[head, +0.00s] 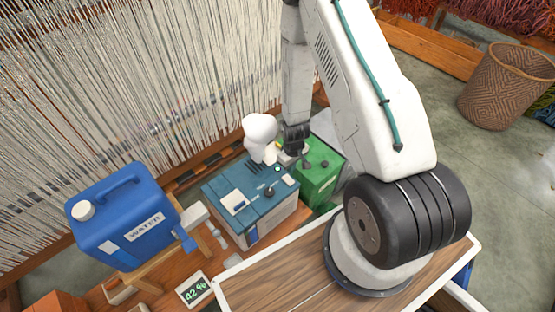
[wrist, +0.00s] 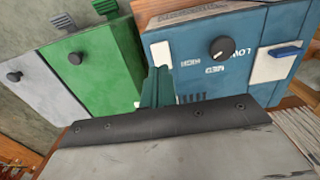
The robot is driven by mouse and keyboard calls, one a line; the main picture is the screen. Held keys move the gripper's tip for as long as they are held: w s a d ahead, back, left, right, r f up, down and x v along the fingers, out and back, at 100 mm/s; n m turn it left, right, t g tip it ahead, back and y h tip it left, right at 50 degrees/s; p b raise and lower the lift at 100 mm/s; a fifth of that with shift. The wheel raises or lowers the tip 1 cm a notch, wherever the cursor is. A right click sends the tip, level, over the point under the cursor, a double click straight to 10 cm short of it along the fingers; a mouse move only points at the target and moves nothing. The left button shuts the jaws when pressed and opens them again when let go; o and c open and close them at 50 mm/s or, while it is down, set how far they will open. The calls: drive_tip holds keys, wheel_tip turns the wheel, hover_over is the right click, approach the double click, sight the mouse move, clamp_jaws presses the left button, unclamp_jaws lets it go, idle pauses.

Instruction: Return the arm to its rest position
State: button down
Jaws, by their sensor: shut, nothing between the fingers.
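My arm reaches up from its base at the right of the head view and bends down over the bench. My gripper (wrist: 157,86) shows in the wrist view as teal fingers, closed together with nothing held. In the head view its dark end hangs close above the blue machine and the green box; the fingertips are hard to make out. The blue machine (wrist: 192,68) has a black knob and a small blue lever. The green box (wrist: 92,70) stands left of it in the wrist view. I cannot tell whether the fingers touch either.
A blue water can (head: 125,215) stands on a wooden stand at left. A white plume (head: 260,130) is above the blue machine (head: 252,200). A 42 % display (head: 194,290) lies on the bench. A threaded loom (head: 130,90) stands behind. A woven basket (head: 503,85) is at right.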

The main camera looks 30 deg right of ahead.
drive_tip(key=s+a+r+m+g, duration=0.1)
drive_tip(key=s+r+g, duration=0.15)
drive_tip(key=s, duration=0.35)
drive_tip(key=s+a+r+m+g, duration=0.1)
drive_tip(key=s+a+r, duration=0.1)
drive_tip(key=r, duration=1.3)
drive_tip(key=s+a+r+m+g, duration=0.1)
drive_tip(key=s+a+r, duration=0.1)
drive_tip(key=r, duration=1.3)
drive_tip(key=s+a+r+t, duration=0.2)
drive_tip(key=s+r, duration=0.3)
drive_tip(key=r, duration=0.5)
drive_tip(key=s+a+r+t, duration=0.2)
drive_tip(key=s+r+t, duration=0.2)
drive_tip(key=r, duration=0.6)
drive_tip(key=shift+s+r+n, duration=0.15)
drive_tip(key=shift+s+n, duration=0.25)
drive_tip(key=shift+s, duration=0.8)
drive_tip(key=shift+a, duration=0.1)
